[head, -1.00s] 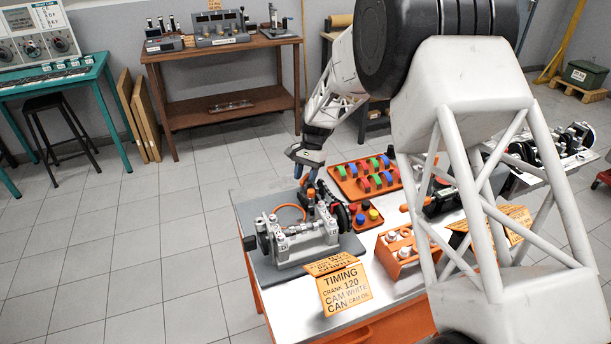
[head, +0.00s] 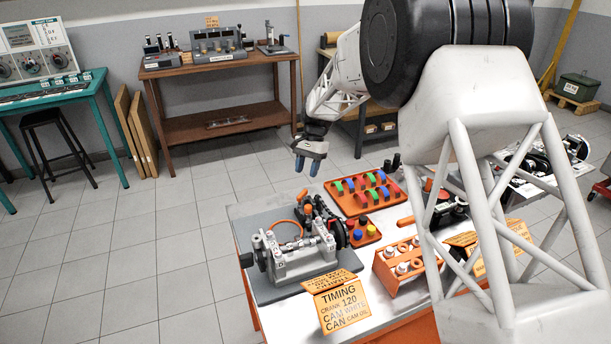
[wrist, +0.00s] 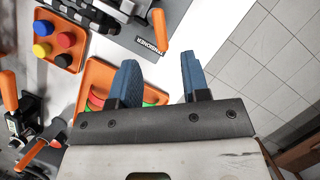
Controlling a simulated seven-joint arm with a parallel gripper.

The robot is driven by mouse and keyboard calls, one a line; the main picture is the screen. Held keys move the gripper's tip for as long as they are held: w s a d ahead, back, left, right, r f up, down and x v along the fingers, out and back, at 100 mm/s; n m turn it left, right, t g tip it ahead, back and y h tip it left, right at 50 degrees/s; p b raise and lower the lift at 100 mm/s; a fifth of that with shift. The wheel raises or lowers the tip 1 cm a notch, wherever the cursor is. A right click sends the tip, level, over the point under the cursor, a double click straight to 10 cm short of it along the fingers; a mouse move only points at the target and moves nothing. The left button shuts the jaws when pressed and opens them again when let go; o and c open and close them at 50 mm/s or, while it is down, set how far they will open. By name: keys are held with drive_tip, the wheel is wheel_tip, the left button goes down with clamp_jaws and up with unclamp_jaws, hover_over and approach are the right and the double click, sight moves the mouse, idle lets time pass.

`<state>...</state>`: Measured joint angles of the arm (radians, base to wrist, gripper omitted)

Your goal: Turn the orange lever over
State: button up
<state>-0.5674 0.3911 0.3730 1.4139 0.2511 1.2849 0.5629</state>
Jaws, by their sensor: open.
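The orange lever (wrist: 160,30) shows in the wrist view beside a plate lettered TENSIONER (wrist: 150,46), at the top and ahead of my fingers. In the head view its orange end (head: 302,195) stands up at the back of the grey engine block (head: 305,262), beside an orange loop. My gripper (head: 307,168) hangs above and behind the engine block, blue fingers pointing down. In the wrist view its fingers (wrist: 160,80) are spread with nothing between them, and they do not touch the lever.
An orange tray (head: 345,202) of coloured pieces and a small tray (head: 376,236) of coloured caps lie right of the block. An orange rack (head: 405,283) and a TIMING sign (head: 340,305) stand nearer. Floor (head: 150,250) is clear to the left.

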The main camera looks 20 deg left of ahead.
drive_tip(key=shift+r, duration=0.15)
drive_tip(key=o, duration=0.8)
drive_tip(key=shift+n, duration=0.4)
drive_tip(key=n, duration=0.2)
drive_tip(key=s+n+t, duration=0.1)
drive_tip(key=n, duration=0.1)
drive_tip(key=shift+n, duration=0.3)
drive_tip(key=n, duration=0.2)
drive_tip(key=n+t, duration=0.1)
drive_tip(key=n, duration=0.1)
drive_tip(key=shift+s+a+n, duration=0.15)
drive_tip(key=shift+s+n, duration=0.15)
drive_tip(key=shift+s, duration=0.1)
drive_tip(key=n, duration=0.2)
drive_tip(key=n+t, duration=0.1)
drive_tip(key=n, duration=0.1)
drive_tip(key=shift+s+a+r+t, duration=0.1)
drive_tip(key=shift+s+t, duration=0.2)
drive_tip(key=shift+s, duration=0.05)
drive_tip(key=n, duration=0.4)
drive_tip(key=shift+s+a+r+t, duration=0.1)
drive_tip(key=shift+s+r+t, duration=0.05)
drive_tip(key=shift+s+t, duration=0.2)
